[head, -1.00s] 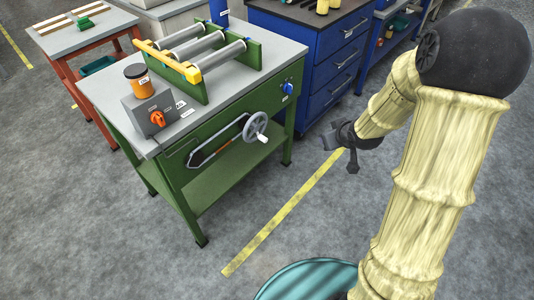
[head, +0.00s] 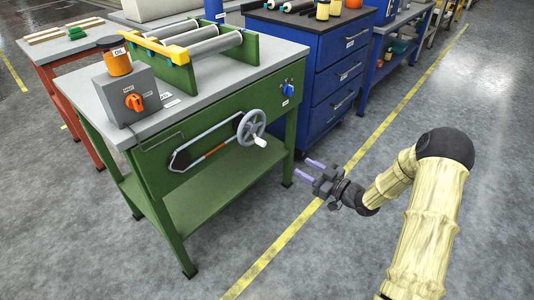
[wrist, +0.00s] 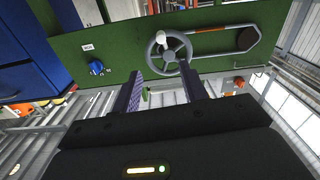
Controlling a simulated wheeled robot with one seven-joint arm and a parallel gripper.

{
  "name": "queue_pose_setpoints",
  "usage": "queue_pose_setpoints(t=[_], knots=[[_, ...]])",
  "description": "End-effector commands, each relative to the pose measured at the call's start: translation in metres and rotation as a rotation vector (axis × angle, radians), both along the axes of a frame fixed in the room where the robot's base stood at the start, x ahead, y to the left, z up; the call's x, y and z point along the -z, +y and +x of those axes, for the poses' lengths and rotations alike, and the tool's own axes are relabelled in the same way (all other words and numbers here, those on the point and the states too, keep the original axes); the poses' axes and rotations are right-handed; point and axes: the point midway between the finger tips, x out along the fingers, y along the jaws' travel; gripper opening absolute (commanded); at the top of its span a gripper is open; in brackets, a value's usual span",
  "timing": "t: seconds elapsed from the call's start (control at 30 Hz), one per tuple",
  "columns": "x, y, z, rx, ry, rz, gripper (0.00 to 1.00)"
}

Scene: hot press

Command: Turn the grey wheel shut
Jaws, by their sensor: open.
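The grey wheel (head: 251,124) is on the front face of the green bench, with a white handle knob (head: 260,141) at its lower right. My gripper (head: 305,171) is to the right of the wheel and lower, apart from it, with its two purple fingers apart and nothing between them. In the wrist view the wheel (wrist: 169,50) shows upside down, beyond the open fingers of my gripper (wrist: 160,88), with its white knob at the top. A slotted loop with an orange mark (head: 215,150) lies left of the wheel.
The green bench (head: 205,112) carries rollers, an orange pot (head: 117,62) and a grey box with an orange switch (head: 133,102). A blue knob (head: 288,90) is on its front right. A blue drawer cabinet (head: 335,75) stands behind. Floor in front is clear.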

Motion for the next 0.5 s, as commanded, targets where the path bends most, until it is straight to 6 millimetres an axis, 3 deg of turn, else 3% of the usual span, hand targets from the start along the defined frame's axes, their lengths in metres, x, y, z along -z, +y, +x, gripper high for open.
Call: queue_pose_setpoints(t=[0.3, 0.5], knots=[[-0.002, 0.003, 0.001, -0.001, 0.000, -0.001, 0.43], [-0.001, 0.015, 0.013, 0.001, -0.001, -0.004, 0.43]])
